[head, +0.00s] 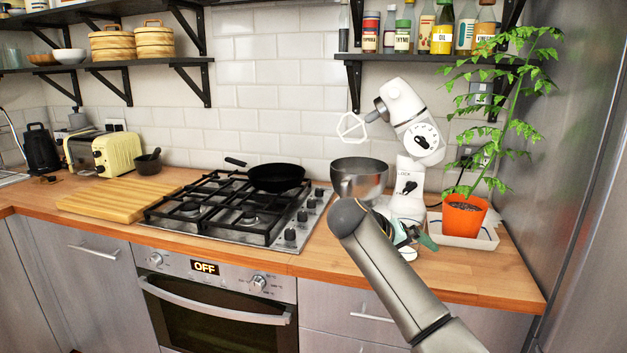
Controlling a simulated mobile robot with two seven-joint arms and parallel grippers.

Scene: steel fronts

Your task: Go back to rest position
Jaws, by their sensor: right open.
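My right arm reaches in from the bottom right, and its elbow-like grey joint hides part of the counter and the mixer's foot. My right gripper (416,238) is open, low over the counter in front of the stand mixer (408,185), partly hidden behind my forearm. I cannot tell whether it touches the mixer's base. The mixer's white head is tilted up, with its beater raised above the steel bowl (358,180). My left gripper is not in view.
A gas hob (235,210) with a black pan (276,178) is left of the bowl. A plant in an orange pot (463,217) stands on a white tray (485,242) at the right, near a steel side panel (575,130). Shelves hang above. The front right counter is clear.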

